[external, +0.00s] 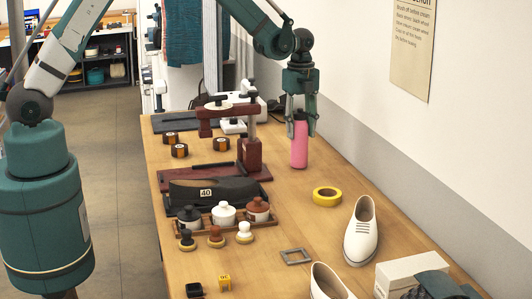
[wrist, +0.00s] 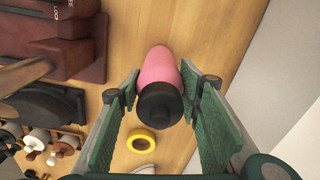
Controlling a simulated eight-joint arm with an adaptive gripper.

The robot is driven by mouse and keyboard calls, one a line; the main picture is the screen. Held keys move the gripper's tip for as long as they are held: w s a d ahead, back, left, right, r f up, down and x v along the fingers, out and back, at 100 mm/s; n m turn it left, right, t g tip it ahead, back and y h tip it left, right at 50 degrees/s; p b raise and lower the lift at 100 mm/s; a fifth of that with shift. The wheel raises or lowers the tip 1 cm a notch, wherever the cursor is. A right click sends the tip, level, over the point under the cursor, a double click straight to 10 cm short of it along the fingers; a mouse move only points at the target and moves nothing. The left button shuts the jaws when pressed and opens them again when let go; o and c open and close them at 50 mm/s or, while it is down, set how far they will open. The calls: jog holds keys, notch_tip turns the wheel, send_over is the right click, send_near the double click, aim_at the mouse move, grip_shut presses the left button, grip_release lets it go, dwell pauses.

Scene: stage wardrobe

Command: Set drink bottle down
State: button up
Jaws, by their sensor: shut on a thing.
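The drink bottle (external: 299,146) is pink with a dark cap. It stands upright at the back right of the wooden table, near the wall. My gripper (external: 301,118) is above and around its upper part, shut on it. In the wrist view the bottle (wrist: 160,80) is seen from above, cap nearest the camera, between the two green-padded fingers of my gripper (wrist: 160,108). Whether its base touches the table is hard to tell, as no clear gap shows under it.
A dark red press (external: 248,155) stands just left of the bottle. A yellow tape roll (external: 327,196) and white shoes (external: 362,232) lie nearer the front. A rack of lidded jars (external: 224,213) is front left. Bare table (external: 290,220) surrounds the tape.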

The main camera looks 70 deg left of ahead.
jog(key=shift+f, duration=0.15)
jog(key=o, duration=1.2)
jog(key=shift+r, duration=0.2)
notch_tip(320, 180, up, 12)
dwell(0.8)
